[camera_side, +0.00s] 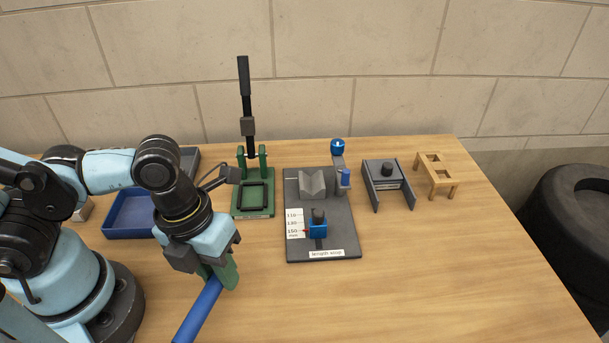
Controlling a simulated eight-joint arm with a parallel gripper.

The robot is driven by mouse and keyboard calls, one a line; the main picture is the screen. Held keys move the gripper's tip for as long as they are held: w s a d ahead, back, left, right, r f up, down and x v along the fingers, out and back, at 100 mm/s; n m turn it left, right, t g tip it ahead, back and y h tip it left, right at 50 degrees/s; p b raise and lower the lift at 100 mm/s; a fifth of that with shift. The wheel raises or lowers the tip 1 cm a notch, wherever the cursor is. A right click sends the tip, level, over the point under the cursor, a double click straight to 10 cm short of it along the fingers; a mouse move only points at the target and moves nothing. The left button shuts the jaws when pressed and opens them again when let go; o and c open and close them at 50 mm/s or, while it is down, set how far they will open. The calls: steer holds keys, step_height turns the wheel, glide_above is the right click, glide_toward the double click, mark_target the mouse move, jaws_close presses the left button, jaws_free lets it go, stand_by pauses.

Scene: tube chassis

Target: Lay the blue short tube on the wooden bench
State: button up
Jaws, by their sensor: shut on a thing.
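My gripper (221,273) points down at the front left, with green fingers shut on a blue tube (198,313). The tube slants from the fingers down and left to the picture's bottom edge, where its near end is cut off. Its upper end is hidden between the fingers. I cannot tell whether the tube touches the wooden bench (430,275) under it or hangs a little above. I see no second blue tube to compare its length with.
A dark length stop fixture (345,246) stands right of my gripper. Behind are a green press (267,211) and a blue tray (118,220). A grey fixture (408,187) and a small wooden stand (450,172) are at the back right. The front right of the bench is clear.

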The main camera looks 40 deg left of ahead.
mark_target(227, 297)
steer(key=shift+f, duration=2.05)
steer(key=shift+f, duration=0.35)
steer(key=shift+f, duration=0.2)
steer(key=o, duration=0.9)
steer(key=shift+o, duration=0.2)
steer(key=shift+r, duration=0.25)
